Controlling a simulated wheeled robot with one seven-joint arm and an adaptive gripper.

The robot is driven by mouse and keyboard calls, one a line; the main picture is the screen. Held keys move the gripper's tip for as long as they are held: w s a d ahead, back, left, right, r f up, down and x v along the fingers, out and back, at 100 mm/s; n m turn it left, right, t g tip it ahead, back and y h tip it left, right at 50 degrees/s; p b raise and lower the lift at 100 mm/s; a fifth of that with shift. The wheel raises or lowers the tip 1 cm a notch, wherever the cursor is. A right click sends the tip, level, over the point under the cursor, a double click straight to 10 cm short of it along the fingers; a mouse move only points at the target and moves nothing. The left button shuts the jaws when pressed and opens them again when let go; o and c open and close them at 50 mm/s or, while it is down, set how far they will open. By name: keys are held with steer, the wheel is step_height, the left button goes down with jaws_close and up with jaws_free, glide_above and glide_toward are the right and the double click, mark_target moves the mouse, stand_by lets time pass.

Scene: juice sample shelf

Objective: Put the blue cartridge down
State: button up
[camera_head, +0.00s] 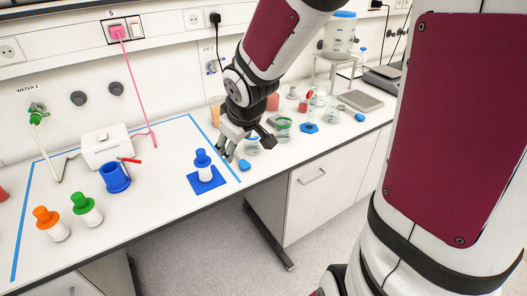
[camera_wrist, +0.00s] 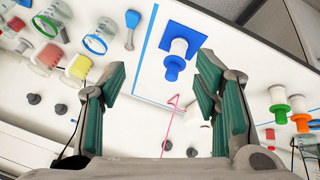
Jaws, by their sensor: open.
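The blue cartridge (camera_head: 203,163), a white body with a blue stepped top, stands upright on a flat blue square pad (camera_head: 206,183) on the white bench. In the wrist view the cartridge (camera_wrist: 176,58) lies beyond and between my fingers, with the blue pad (camera_wrist: 190,32) under it. My gripper (camera_head: 233,150) is open and empty, to the right of the cartridge and apart from it. In the wrist view its two green-padded fingers (camera_wrist: 158,85) are spread wide with nothing between the tips.
Beakers and glassware (camera_head: 283,125) stand right of my gripper. Blue tape (camera_head: 213,143) borders the left area; a pink cable (camera_head: 136,90) hangs behind.

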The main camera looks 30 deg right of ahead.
steer(key=s+a+r+m, duration=0.2)
steer(key=s+r, duration=0.4)
steer(key=s, duration=0.4)
steer(key=s+a+r+m+y, duration=0.1)
steer(key=s+a+r, duration=0.2)
steer(key=s+r, duration=0.4)
steer(key=s, duration=0.3)
steer(key=shift+s+m, duration=0.4)
